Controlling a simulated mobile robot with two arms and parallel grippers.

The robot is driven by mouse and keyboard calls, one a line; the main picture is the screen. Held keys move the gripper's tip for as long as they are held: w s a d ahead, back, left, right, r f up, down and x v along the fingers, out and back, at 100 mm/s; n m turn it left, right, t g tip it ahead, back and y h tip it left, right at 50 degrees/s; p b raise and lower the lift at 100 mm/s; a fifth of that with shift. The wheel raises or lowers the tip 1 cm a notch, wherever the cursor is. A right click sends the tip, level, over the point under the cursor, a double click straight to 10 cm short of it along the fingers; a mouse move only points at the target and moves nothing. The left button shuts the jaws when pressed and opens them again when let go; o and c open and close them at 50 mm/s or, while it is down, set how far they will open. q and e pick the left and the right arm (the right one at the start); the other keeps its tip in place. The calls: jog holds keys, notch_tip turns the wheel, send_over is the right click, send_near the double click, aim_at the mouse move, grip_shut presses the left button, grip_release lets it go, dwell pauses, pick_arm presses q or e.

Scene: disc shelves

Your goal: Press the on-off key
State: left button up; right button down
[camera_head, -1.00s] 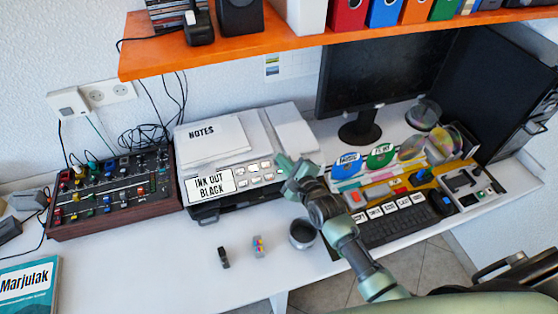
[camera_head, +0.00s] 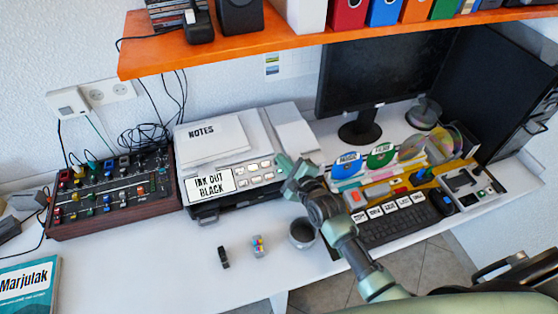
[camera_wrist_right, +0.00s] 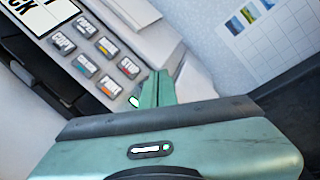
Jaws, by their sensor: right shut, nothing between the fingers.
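The printer (camera_head: 190,207) stands against the wall, with a sloping front panel. Its display (camera_head: 210,185) reads "INK OUT BLACK". Several small labelled keys (camera_head: 253,172) sit right of the display; in the right wrist view they show closer, with COPY (camera_wrist_right: 62,43) and STOP (camera_wrist_right: 128,67) among them. I cannot tell for certain which key is on-off. My right gripper (camera_head: 283,161) is shut and empty at the panel's right end. In the right wrist view its fingertips (camera_wrist_right: 157,76) are beside the keys, close to a small white mark (camera_wrist_right: 134,101). Contact cannot be told. My left gripper is not in view.
A control box with knobs (camera_head: 110,195) stands at the left. A monitor (camera_head: 375,75), a keyboard (camera_head: 385,228) and a dark cup (camera_head: 302,233) are at the right. An orange shelf (camera_head: 300,45) hangs above. The front desk is mostly clear.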

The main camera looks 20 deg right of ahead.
jog(key=shift+w+f+b, duration=0.35)
jog(key=shift+f, duration=0.2)
dwell(0.7)
jog(key=shift+s+r+p, duration=0.5)
jog(key=shift+r+p, duration=0.3)
jog(key=shift+p, duration=0.3)
jog(key=s+r+p, duration=0.1)
jog(key=p, duration=0.1)
jog(key=s+r+p, duration=0.1)
jog(key=r+p, duration=0.1)
jog(key=s+r+p, duration=0.1)
jog(key=r+p, duration=0.1)
jog(key=shift+d+r, duration=0.1)
jog(key=shift+w, duration=0.1)
dwell(0.9)
